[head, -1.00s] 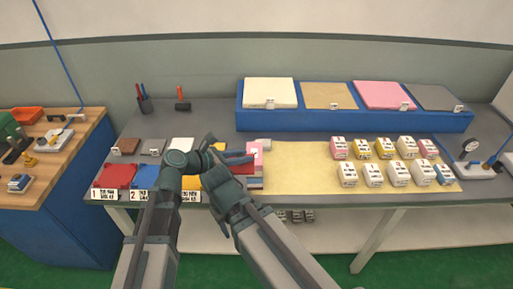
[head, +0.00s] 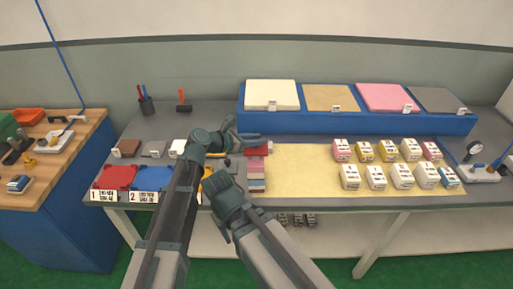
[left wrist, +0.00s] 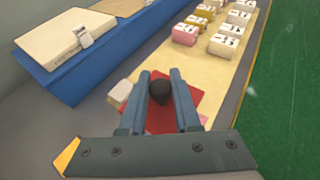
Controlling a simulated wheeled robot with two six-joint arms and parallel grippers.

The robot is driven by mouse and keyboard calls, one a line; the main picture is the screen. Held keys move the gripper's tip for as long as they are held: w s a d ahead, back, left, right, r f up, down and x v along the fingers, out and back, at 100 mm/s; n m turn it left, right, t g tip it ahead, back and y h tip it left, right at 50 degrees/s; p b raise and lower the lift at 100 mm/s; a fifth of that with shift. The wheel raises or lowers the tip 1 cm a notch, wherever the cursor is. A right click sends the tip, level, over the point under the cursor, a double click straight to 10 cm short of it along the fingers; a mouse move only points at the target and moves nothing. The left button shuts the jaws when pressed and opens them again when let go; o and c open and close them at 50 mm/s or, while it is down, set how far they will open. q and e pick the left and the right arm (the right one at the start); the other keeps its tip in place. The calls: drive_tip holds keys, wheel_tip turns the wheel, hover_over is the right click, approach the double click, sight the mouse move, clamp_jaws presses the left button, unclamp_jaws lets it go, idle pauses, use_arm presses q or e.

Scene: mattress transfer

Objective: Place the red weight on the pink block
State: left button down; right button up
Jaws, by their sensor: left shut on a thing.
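The red weight (left wrist: 187,98) is a flat red plate with a dark round knob in the left wrist view. My left gripper (left wrist: 160,86) is shut on this knob. In the head view the red weight (head: 262,150) shows just below the tip of my left gripper (head: 252,139). The pink block (head: 256,168) shows under and in front of the weight; a pink edge (left wrist: 204,119) shows beside the plate in the left wrist view. I cannot tell whether weight and block touch. My right gripper (head: 224,188) is low near the table's front, partly hidden by my left arm; its jaws are unclear.
A yellow mat (head: 300,180) with several small labelled blocks lies to the right. A blue stand (head: 350,121) with mattress samples stands behind. Red (head: 112,176) and blue (head: 152,177) trays are at the left. A hammer (head: 182,100) is at the back.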

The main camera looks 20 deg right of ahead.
use_arm(q)
drive_tip(key=shift+f+b, duration=0.85)
drive_tip(key=shift+f, duration=0.55)
use_arm(e)
drive_tip(key=shift+f, duration=1.45)
use_arm(q)
drive_tip(key=shift+s, duration=0.1)
drive_tip(key=shift+f, duration=0.1)
drive_tip(key=c, duration=0.6)
unclamp_jaws()
use_arm(e)
drive_tip(key=shift+f, duration=0.1)
use_arm(q)
drive_tip(key=shift+r, duration=0.25)
drive_tip(key=shift+p+v, duration=2.3)
drive_tip(key=shift+v, duration=3.75)
use_arm(e)
drive_tip(key=shift+r, duration=2.45)
use_arm(q)
drive_tip(key=shift+a+f, duration=0.1)
drive_tip(key=shift+f, duration=0.15)
